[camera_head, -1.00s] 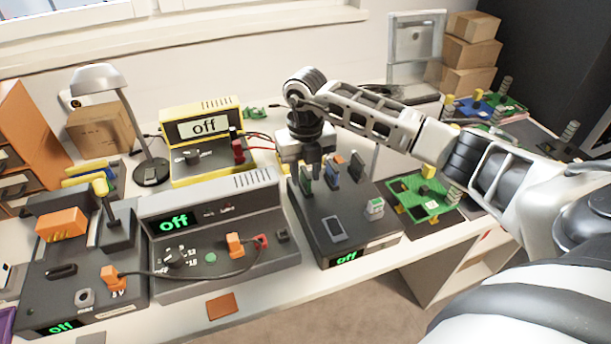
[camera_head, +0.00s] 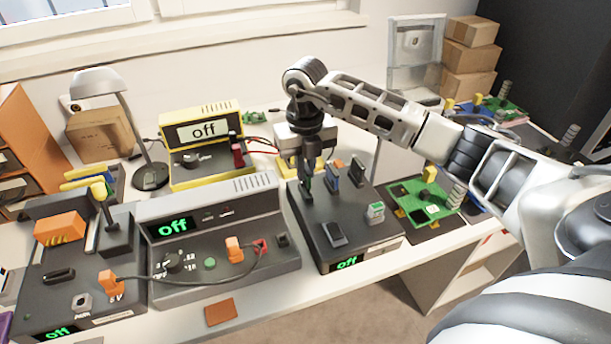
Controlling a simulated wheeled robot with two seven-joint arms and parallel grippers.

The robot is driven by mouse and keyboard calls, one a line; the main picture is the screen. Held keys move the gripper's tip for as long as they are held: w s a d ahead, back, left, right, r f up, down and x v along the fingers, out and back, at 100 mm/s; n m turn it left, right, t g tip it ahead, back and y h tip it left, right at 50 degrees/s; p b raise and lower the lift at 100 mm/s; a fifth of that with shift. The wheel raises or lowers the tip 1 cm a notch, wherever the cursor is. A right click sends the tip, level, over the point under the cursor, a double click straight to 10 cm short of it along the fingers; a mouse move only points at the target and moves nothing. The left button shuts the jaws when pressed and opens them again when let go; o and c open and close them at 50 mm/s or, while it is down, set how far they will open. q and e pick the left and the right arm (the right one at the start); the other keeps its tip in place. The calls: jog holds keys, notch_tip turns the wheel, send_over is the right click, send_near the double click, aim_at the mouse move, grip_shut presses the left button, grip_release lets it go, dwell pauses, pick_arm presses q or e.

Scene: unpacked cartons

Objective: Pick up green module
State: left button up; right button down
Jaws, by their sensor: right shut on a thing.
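The green module (camera_head: 307,184) stands at the left of a row of modules on the dark tester box. It is mostly hidden by the dark fingers of my right gripper (camera_head: 307,178), which points down and is shut on it. I cannot tell whether the module is still seated in its slot. The dark box (camera_head: 370,237) has a green "off" display. My left gripper is not in view.
A grey device (camera_head: 210,208) with an "off" display stands close left of the box. A yellow meter (camera_head: 205,130) stands behind it. A green circuit board (camera_head: 424,200) lies right of the box.

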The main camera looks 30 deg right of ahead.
jog(key=s+a+r, duration=0.7)
jog(key=s+r, duration=0.3)
jog(key=s, duration=0.2)
jog(key=shift+r+b, duration=0.25)
jog(key=shift+b, duration=0.1)
jog(key=shift+a, duration=0.1)
